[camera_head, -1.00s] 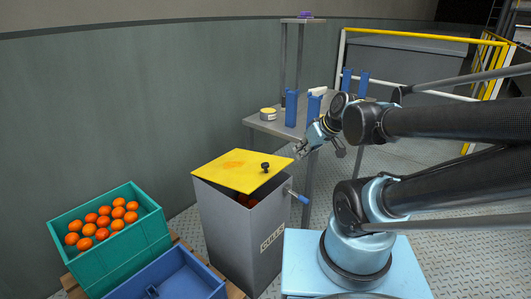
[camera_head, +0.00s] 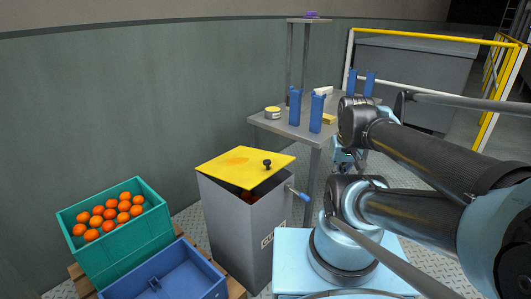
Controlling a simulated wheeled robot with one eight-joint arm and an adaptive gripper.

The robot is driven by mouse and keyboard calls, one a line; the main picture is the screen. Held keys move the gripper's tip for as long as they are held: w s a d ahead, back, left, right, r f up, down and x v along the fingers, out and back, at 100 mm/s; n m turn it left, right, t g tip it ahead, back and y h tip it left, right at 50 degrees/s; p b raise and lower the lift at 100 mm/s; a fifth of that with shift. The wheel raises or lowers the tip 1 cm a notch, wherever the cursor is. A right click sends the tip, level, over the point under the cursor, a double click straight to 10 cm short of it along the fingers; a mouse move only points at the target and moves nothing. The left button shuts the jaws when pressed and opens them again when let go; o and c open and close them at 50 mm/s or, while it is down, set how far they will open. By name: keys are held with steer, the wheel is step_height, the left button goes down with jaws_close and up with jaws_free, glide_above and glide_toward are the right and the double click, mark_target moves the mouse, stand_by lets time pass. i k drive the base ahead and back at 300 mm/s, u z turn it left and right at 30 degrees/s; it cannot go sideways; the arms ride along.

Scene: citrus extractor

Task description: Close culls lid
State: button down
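The culls bin (camera_head: 233,228) is a grey box, partly labelled in view, standing on the floor left of my base. Its yellow lid (camera_head: 225,165) with a black knob sits askew on top, leaving a gap at the front right where the dark inside shows. My gripper (camera_head: 343,160) is right of the bin, in front of the grey table, mostly hidden behind my own arm. Whether its fingers are open or shut does not show.
A green crate of oranges (camera_head: 125,256) and an empty blue crate (camera_head: 185,279) stand on a pallet at the left. A grey table (camera_head: 288,129) behind the bin holds blue holders (camera_head: 316,113) and a yellow tin (camera_head: 273,113). A yellow railing (camera_head: 430,36) runs at the back right.

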mark_target(244, 167)
steer(key=k, duration=0.9)
steer(key=z, duration=0.5)
